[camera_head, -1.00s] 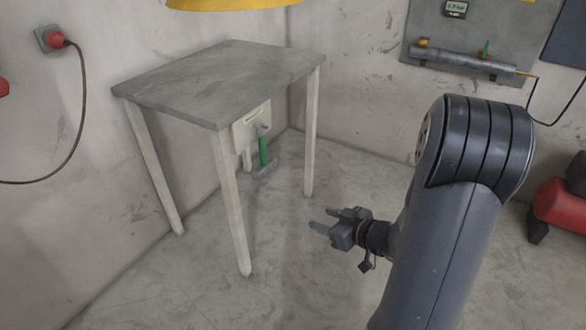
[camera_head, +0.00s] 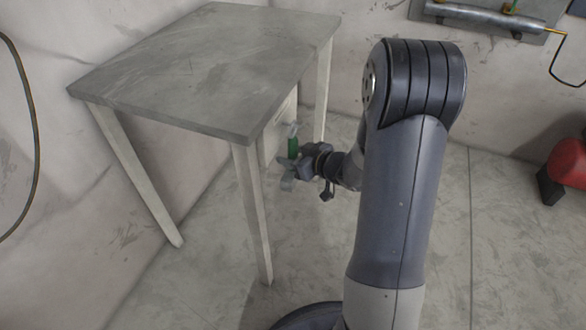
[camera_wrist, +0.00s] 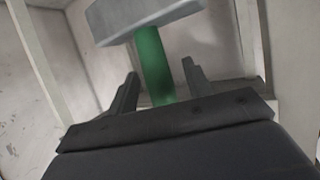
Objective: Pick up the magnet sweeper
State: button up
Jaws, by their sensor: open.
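The magnet sweeper has a green handle (camera_head: 293,147) and hangs upright at the side of the table, under its top. A grey bar shows at its lower end in the head view. In the wrist view the green handle (camera_wrist: 156,62) ends at a wide grey block (camera_wrist: 145,18) at the top of the picture.
The grey-topped table (camera_head: 200,75) stands against the walls, its front leg (camera_head: 252,215) close to my gripper. A white holder plate (camera_head: 281,128) is on the table's side. A red machine (camera_head: 570,172) stands at the right. The floor between is clear.

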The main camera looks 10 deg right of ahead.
grip_shut()
dwell(0.5)
jog(key=shift+r, duration=0.1)
